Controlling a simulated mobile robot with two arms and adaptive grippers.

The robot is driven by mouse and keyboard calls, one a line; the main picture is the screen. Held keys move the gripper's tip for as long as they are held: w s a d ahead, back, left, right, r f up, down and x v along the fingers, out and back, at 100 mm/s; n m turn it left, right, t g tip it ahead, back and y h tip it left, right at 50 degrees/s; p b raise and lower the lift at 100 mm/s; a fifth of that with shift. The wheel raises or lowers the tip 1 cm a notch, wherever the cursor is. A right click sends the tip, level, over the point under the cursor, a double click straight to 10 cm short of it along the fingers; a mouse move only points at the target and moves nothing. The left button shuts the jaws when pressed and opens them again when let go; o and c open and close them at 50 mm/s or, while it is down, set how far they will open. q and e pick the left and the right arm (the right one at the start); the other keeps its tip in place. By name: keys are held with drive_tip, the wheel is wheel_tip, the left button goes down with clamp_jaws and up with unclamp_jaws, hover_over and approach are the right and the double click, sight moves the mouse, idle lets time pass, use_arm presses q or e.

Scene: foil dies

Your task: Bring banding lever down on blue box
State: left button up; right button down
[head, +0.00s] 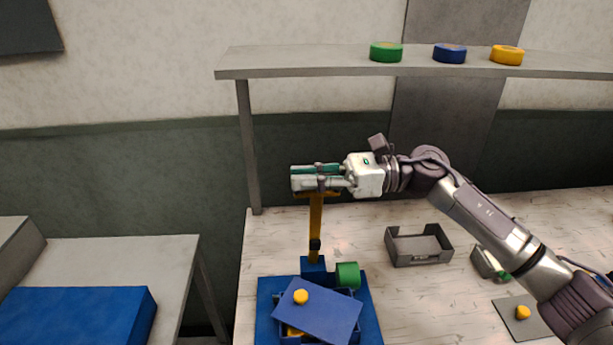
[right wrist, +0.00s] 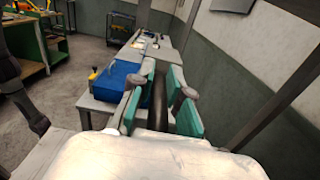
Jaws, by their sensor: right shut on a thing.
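The banding lever (head: 316,228) is a yellow arm. It stands nearly upright from a blue block (head: 313,267) on a blue base (head: 265,290). My right gripper (head: 306,178) is at the lever's top, fingers pointing left, shut on its handle. In the right wrist view a dark bar (right wrist: 158,100) lies between the teal fingers. In front of the lever is a blue box with its blue lid (head: 325,317) lying askew over it. The lid has a yellow knob (head: 300,296), and something yellow shows beneath its edge. My left gripper is not in view.
A green cylinder (head: 347,275) sits beside the lever's foot. A grey tray (head: 418,245) and a grey plate with a yellow knob (head: 522,312) lie to the right. A shelf (head: 300,62) above holds green, blue and yellow discs. A large blue object (head: 75,315) rests on the left table.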

drive_tip(key=s+f+n+b, duration=0.1)
drive_tip(key=s+f+b, duration=0.3)
drive_tip(key=s+b, duration=0.3)
drive_tip(key=s+f+n+b, duration=0.1)
drive_tip(key=s+f+b, duration=0.3)
drive_tip(key=s+b, duration=0.4)
drive_tip(key=shift+n+b, duration=0.4)
drive_tip(key=shift+b, duration=0.25)
drive_tip(key=c, duration=1.3)
unclamp_jaws()
drive_tip(key=shift+o, duration=0.6)
drive_tip(key=shift+w, duration=0.2)
drive_tip(key=shift+s+r, duration=0.1)
drive_tip(key=shift+d, duration=0.1)
